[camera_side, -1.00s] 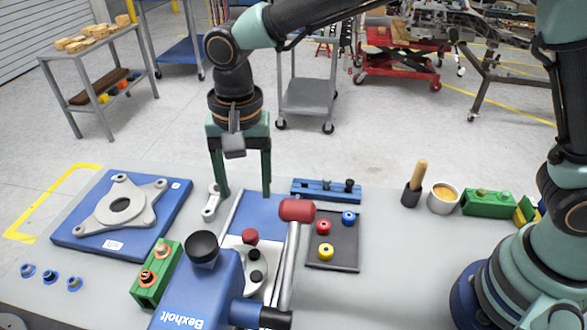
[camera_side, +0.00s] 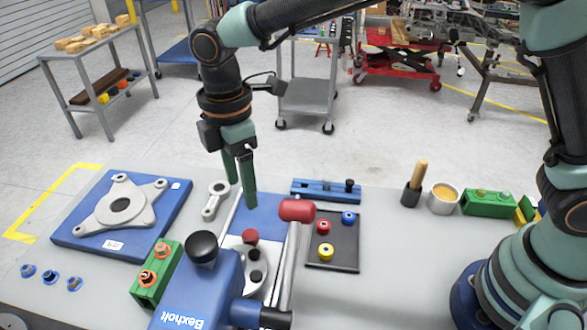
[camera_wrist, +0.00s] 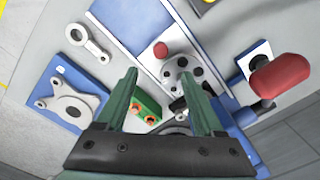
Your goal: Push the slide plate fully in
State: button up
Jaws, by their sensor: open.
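The blue Bexholt fixture (camera_side: 198,285) stands at the front centre in the side view. A light grey plate with dark round holes and knobs (camera_wrist: 186,70) lies on it, with a red knob (camera_wrist: 160,49) at one end; I take this as the slide plate. A flat blue bed (camera_side: 265,212) stretches behind it, and its far end shows in the wrist view (camera_wrist: 135,18). My gripper (camera_side: 240,194) is open and empty, with its green fingers pointing down near the bed's back-left corner. In the wrist view the fingers (camera_wrist: 158,75) are apart, with the red knob beyond them.
A red-headed lever (camera_side: 297,210) rises at the fixture's right. Beside it are a dark tray (camera_side: 345,256) with coloured pieces and a blue rail block (camera_side: 318,189). A grey link (camera_side: 212,205) and a green block (camera_side: 146,290) lie to the left.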

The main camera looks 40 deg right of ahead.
aim_at(250, 233)
notch_tip(250, 233, down, 12)
jog(key=n, duration=0.4)
jog(key=shift+s, duration=0.15)
dwell(0.4)
grip_shut()
dwell(1.3)
